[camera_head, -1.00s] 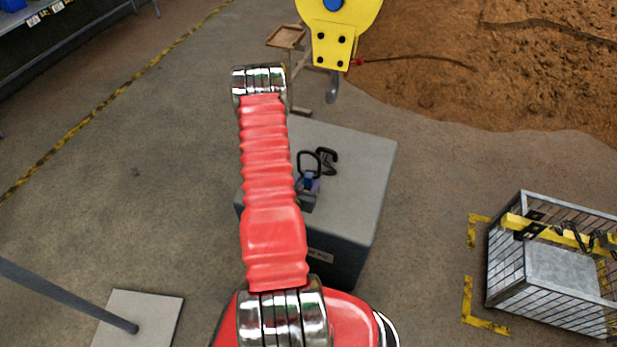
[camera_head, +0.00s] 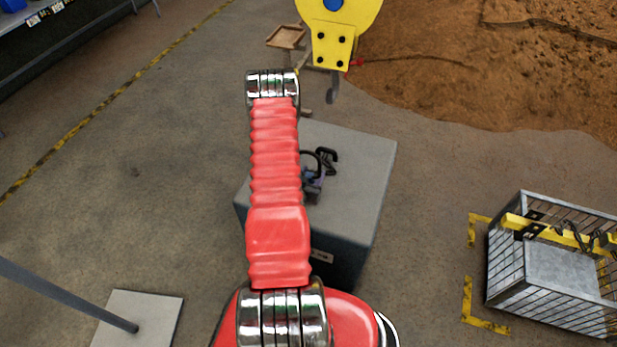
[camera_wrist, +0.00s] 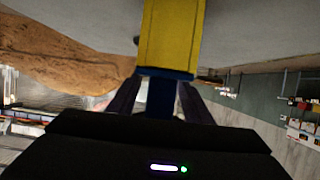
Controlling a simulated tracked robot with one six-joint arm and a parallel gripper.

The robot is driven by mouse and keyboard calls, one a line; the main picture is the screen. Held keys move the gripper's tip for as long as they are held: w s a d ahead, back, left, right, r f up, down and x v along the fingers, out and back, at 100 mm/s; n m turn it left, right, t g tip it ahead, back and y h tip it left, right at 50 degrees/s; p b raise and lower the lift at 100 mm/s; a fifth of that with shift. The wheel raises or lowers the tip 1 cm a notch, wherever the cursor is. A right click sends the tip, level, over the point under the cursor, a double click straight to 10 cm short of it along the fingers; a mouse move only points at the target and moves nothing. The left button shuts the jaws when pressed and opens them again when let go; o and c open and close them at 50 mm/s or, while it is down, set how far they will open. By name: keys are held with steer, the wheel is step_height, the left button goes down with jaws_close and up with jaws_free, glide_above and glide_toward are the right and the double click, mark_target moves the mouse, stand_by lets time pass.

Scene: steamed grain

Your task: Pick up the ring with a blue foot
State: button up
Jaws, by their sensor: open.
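My gripper is mostly hidden there. In the wrist view my gripper (camera_wrist: 160,92) is open, its two dark fingers apart. A yellow upright piece with a blue end (camera_wrist: 165,72) fills the space in front of and between them. I cannot tell whether this piece belongs to the ring or whether the fingers touch it.
A yellow crane block with a hook (camera_head: 333,45) hangs beyond the grey block. A wire cage (camera_head: 505,270) with a yellow rail stands at right. Brown soil (camera_head: 500,70) lies at the back right. The floor at left is mostly clear.

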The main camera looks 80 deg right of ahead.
steer(key=shift+c, duration=0.3)
jaws_close()
stand_by(0.3)
steer(key=shift+r, duration=0.1)
stand_by(0.7)
